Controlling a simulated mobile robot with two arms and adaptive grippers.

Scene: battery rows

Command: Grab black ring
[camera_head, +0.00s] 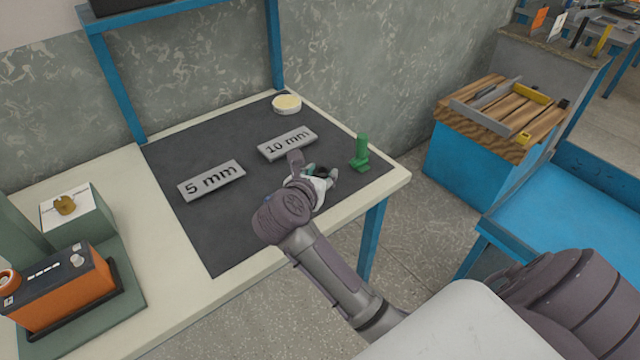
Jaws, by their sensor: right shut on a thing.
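My right gripper (322,174) is low over the dark mat (230,245) on the table, near its right edge. It is shut on a small dark thing between its fingertips, which looks like the black ring (321,170). The gripper and wrist hide part of the ring, and I cannot tell whether it still touches the mat. My left gripper is not in view.
A green clamp-like piece (361,155) stands just right of the gripper. A cream round disc (287,103) is at the back. An orange battery-like box (62,290) stands far left.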

